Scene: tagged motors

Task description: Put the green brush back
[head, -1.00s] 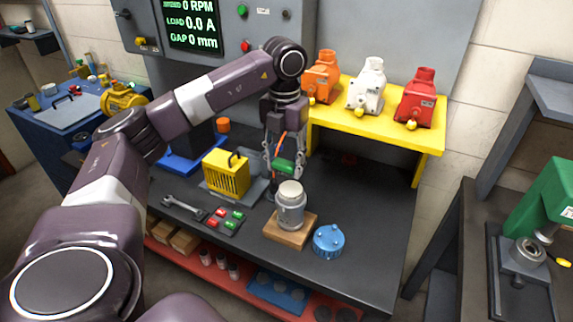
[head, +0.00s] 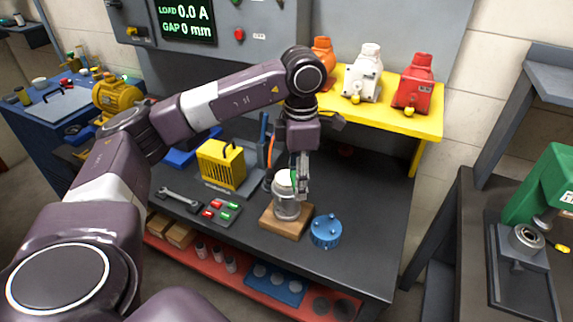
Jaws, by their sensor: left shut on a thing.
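My left gripper (head: 299,190) is shut on the green brush (head: 293,176), of which only a green sliver shows beside the fingers. The gripper points down at a grey cylindrical motor body (head: 285,207) with a pale top, and its fingers overlap the body's upper right side in the head view. I cannot tell whether brush or fingers touch it. The motor body stands upright on a wooden block (head: 270,224). A small dark tray (head: 232,220) to the left holds red pieces (head: 215,203) and green pieces (head: 226,216). My right gripper is not in view.
A blue round cap (head: 326,231) lies right of the wooden block. A yellow box (head: 220,164), a wrench (head: 180,198) and upright tools (head: 265,140) stand or lie to the left. A yellow shelf (head: 400,118) with orange, white and red motors is behind. The bench's right part is clear.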

